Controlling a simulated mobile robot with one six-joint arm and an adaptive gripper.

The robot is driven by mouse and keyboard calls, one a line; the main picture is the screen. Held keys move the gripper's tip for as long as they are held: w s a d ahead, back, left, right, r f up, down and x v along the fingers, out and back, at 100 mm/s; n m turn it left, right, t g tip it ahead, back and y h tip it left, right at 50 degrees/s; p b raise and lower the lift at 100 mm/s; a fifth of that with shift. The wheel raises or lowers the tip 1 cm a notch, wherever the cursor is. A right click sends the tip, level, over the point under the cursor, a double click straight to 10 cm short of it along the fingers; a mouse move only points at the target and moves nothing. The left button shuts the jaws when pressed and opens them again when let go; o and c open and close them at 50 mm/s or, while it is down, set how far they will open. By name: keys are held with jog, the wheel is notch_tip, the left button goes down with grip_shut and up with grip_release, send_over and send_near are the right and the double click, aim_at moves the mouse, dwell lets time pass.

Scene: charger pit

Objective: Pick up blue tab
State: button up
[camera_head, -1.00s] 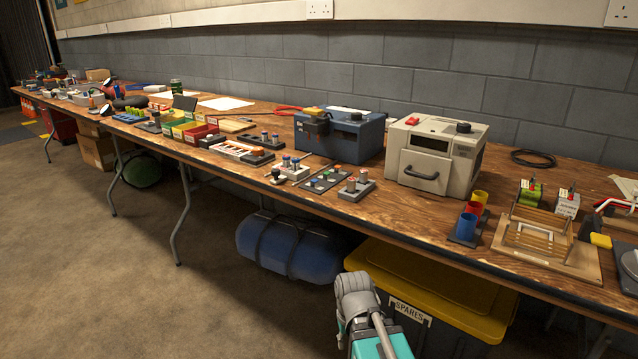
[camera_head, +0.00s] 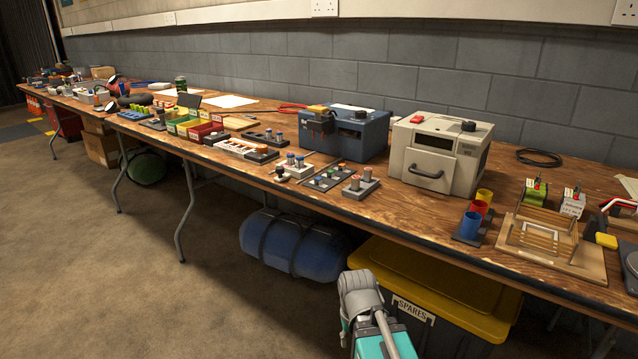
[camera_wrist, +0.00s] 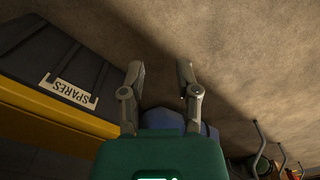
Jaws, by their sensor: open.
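I cannot make out a blue tab for certain in either view; small blue-topped pieces (camera_head: 291,158) stand in a white holder on the bench, too small to identify. My gripper (camera_wrist: 160,75) shows in the wrist view with its two fingers apart and nothing between them. It points at the floor, beside the spares bin. In the head view my arm is low in front of the bench, and my gripper's fingers are not clearly seen there.
A long wooden bench (camera_head: 400,205) runs along the wall. It carries a blue machine (camera_head: 358,135), a beige machine (camera_head: 440,150), coloured cups (camera_head: 470,226) and a wooden rack (camera_head: 590,262). Under it are a yellow-lidded spares bin (camera_head: 450,310) and a blue cylinder (camera_head: 325,257). Floor at left is clear.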

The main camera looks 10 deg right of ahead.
jog(key=shift+o, duration=1)
notch_tip(320, 180, up, 49)
jog(key=n+p, duration=2.7)
jog(key=p, duration=2.2)
send_over(318, 178)
jog(key=shift+f, duration=0.2)
notch_tip(318, 178, down, 8)
jog(key=b, duration=0.8)
jog(key=shift+f+b, duration=0.2)
jog(key=shift+b, duration=0.15)
jog(key=shift+f, duration=0.1)
